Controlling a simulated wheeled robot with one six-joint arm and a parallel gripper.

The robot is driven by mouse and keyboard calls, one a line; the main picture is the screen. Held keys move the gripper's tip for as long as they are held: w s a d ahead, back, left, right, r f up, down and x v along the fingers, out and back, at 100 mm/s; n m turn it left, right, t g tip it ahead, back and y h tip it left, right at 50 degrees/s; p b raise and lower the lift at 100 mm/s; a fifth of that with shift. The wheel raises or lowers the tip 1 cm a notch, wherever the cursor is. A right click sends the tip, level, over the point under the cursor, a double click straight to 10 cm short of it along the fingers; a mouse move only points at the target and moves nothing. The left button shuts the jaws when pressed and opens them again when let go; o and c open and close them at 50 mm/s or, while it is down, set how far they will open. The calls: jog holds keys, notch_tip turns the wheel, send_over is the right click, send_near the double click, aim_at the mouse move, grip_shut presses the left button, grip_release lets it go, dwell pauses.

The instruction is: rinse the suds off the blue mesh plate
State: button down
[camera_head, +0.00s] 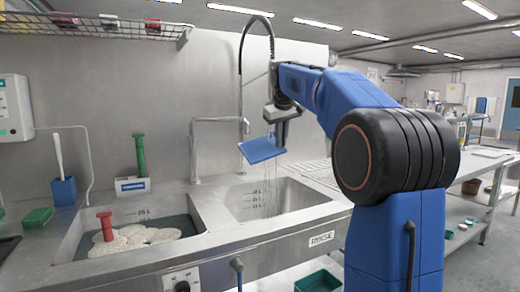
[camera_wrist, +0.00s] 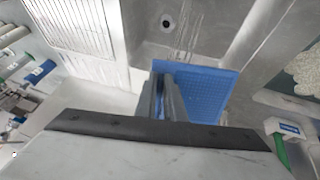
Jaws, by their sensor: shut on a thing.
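The blue mesh plate (camera_head: 262,150) is tilted in the air above the right sink basin. It also shows in the wrist view (camera_wrist: 208,92), with its fine grid face in sight and no clear suds on that part. My gripper (camera_head: 280,134) is shut on one edge of it; the fingers show in the wrist view (camera_wrist: 165,98) and hide part of that edge. Thin streams of water (camera_head: 268,188) fall below the plate into the right basin (camera_head: 300,198). The spray hose (camera_head: 257,17) arches down behind my gripper, which hides its outlet.
The left basin (camera_head: 68,242) holds foamy water, pale round foam patches and a red-handled tool (camera_head: 105,226). A tap (camera_head: 193,155) stands behind the basins. A green-handled brush (camera_head: 139,155) and a blue holder (camera_head: 64,191) stand at the back left. A ribbed drainboard (camera_wrist: 75,22) lies beside the right basin.

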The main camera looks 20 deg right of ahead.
jog(key=s+a, duration=0.3)
jog(key=s, duration=0.4)
jog(key=shift+s+a, duration=0.15)
dwell(0.7)
dwell(1.3)
jog(key=s+a+r, duration=0.2)
jog(key=s+r, duration=0.2)
jog(key=shift+s, duration=0.3)
dwell(0.4)
dwell(0.5)
